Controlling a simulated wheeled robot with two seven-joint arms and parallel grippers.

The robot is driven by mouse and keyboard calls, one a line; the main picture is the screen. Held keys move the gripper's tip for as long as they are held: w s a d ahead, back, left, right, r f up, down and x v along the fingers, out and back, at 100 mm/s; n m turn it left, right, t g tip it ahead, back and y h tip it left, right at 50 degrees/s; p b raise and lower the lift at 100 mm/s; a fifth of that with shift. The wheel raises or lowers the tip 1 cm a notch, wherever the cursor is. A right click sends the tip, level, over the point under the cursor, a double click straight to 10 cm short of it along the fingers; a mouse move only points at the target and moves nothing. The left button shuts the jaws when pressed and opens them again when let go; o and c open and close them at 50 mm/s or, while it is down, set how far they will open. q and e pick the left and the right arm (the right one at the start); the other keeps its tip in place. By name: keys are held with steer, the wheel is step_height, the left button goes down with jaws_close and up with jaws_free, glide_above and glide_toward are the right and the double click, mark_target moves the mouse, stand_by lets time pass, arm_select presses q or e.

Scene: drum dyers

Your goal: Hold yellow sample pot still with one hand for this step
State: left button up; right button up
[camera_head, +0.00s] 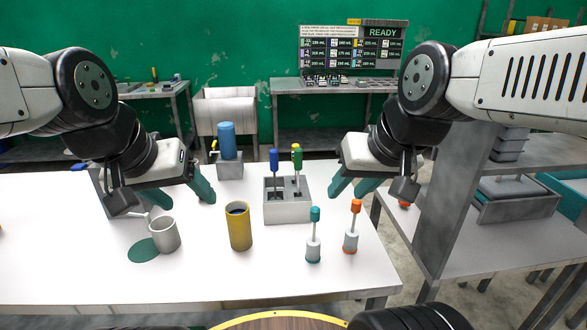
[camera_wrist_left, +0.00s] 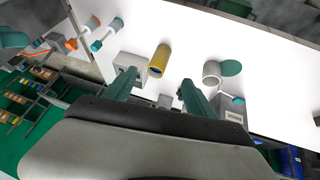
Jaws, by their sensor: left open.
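The yellow sample pot (camera_head: 240,229) stands upright on the white table, with something dark blue inside. In the left wrist view the yellow pot (camera_wrist_left: 159,61) lies just beyond and between my fingertips, untouched. My left gripper (camera_head: 187,201) is open and empty, above the table to the left of and behind the pot; its two teal fingers also show in the left wrist view (camera_wrist_left: 156,79). My right gripper (camera_head: 348,193) has its fingers apart, empty, to the right of the grey holder block, away from the pot.
A grey pot (camera_head: 164,236) stands by a green disc (camera_head: 143,251). A grey block (camera_head: 287,209) holds blue- and green-handled tools. A teal-topped tool (camera_head: 314,246) and an orange-topped tool (camera_head: 351,236) stand front right. A blue cylinder (camera_head: 227,140) stands behind. The front left table is clear.

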arm_select(q)
steer(key=shift+o, duration=1)
steer(key=shift+w+d+f+n+g, duration=0.1)
steer(key=shift+w+f+n+g, duration=0.2)
steer(key=shift+f, duration=0.05)
steer(key=n+g+h, duration=0.2)
steer(key=n+h, duration=0.7)
steer(key=n, duration=1.2)
glide_toward(237, 235)
steer(key=w+f, duration=0.2)
steer(key=shift+w+a+f, duration=0.35)
steer(key=shift+f, duration=0.05)
steer(key=shift+x, duration=4.95)
steer(key=shift+d+r, duration=0.1)
steer(key=shift+r, duration=0.05)
steer(key=c, duration=1.1)
